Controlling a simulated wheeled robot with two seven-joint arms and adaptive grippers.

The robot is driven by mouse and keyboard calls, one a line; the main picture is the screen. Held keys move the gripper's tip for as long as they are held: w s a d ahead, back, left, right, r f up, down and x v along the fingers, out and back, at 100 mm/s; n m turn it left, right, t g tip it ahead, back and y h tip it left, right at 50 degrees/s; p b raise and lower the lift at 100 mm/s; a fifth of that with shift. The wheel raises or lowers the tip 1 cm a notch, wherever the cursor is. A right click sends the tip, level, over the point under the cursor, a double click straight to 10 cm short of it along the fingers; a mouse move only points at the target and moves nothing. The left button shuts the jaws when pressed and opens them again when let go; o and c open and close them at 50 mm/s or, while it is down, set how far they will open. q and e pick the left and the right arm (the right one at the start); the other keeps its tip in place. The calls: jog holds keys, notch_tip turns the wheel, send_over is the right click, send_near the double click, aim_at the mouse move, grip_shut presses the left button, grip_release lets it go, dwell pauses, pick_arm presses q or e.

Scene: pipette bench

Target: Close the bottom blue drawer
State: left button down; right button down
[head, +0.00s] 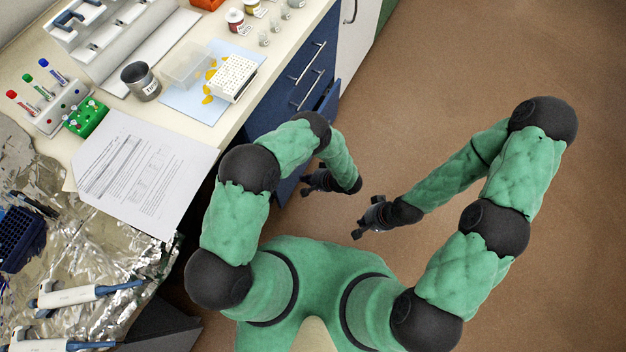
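The blue drawer cabinet (313,55) is under the bench, with silver handles on its upper drawer fronts. Low on it, a blue panel, seemingly the bottom drawer (329,101), stands out from the cabinet face over the floor. My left arm hides much of it, so how far it is out is hard to tell. My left gripper (309,184) is low beside the cabinet, close to the blue surface; contact cannot be made out. My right gripper (366,222) is to the right over the floor, apart from the cabinet. Both grippers' fingers are small and dark.
The bench top (225,139) holds a paper sheet (150,170), a white tip rack (233,78), a dark can (141,80) and a green tube rack (86,117). Pipettes (75,296) lie on crumpled foil at lower left. The brown floor (440,70) to the right is clear.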

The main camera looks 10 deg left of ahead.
pick_arm(q)
jog(key=a, duration=0.1)
jog(key=w+a+f+b, duration=0.1)
jog(key=a, duration=0.3)
jog(key=shift+w+a+f+b, duration=0.25)
jog(key=shift+b, duration=0.05)
jog(key=shift+w+a, duration=0.2)
jog(key=shift+a, duration=0.5)
jog(key=shift+w+a, duration=0.25)
jog(key=shift+a, duration=0.5)
jog(key=shift+w+a, duration=0.2)
jog(key=shift+a, duration=0.5)
